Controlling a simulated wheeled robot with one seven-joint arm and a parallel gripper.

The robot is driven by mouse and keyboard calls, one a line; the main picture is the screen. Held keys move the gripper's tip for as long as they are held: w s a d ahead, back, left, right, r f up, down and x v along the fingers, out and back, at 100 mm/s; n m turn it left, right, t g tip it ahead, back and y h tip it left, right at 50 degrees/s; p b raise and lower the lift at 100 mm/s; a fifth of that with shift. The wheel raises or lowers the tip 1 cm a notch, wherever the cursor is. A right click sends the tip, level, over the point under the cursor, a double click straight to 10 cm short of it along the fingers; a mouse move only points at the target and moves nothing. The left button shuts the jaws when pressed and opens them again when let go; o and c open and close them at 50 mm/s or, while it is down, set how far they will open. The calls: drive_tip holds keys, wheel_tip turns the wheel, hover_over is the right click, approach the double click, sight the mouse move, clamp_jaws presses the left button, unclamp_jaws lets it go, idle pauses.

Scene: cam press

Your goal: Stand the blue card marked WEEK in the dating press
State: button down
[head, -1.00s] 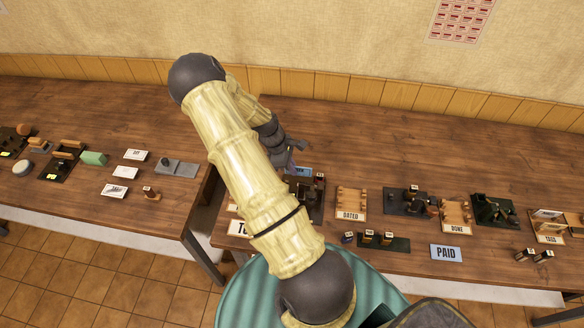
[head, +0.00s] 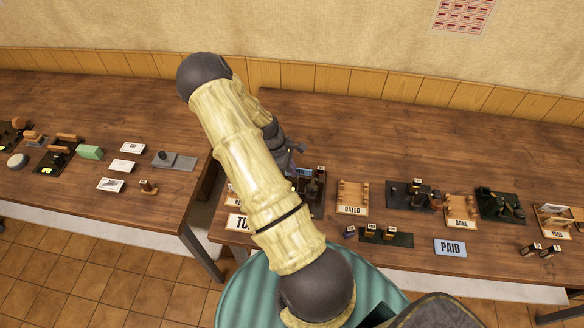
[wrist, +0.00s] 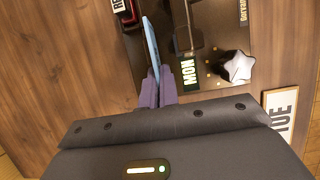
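The blue card (wrist: 151,45) is seen nearly edge-on in the wrist view, standing between my purple fingers. My gripper (wrist: 156,78) is shut on its near end. The card's marking cannot be read. The dating press (wrist: 208,45) is a dark base just right of the card, with a label reading MON and a silver star-shaped knob. I cannot tell whether the card touches the press. In the head view the blue card (head: 304,172) shows by my gripper (head: 294,166), over the back of the press (head: 318,195), which my arm partly hides.
A wooden rack marked DATED (head: 352,198) stands right of the press. Further right are another dark press (head: 405,195), a rack marked DONE (head: 460,211) and a PAID card (head: 450,247). Stamps stand on a dark tray (head: 400,240) in front. The table behind is clear.

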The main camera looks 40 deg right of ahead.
drive_tip(key=shift+f, duration=0.55)
drive_tip(key=c, duration=1)
unclamp_jaws()
drive_tip(key=shift+c, duration=0.2)
drive_tip(key=shift+r+p, duration=2.35)
drive_tip(key=shift+r, duration=1.2)
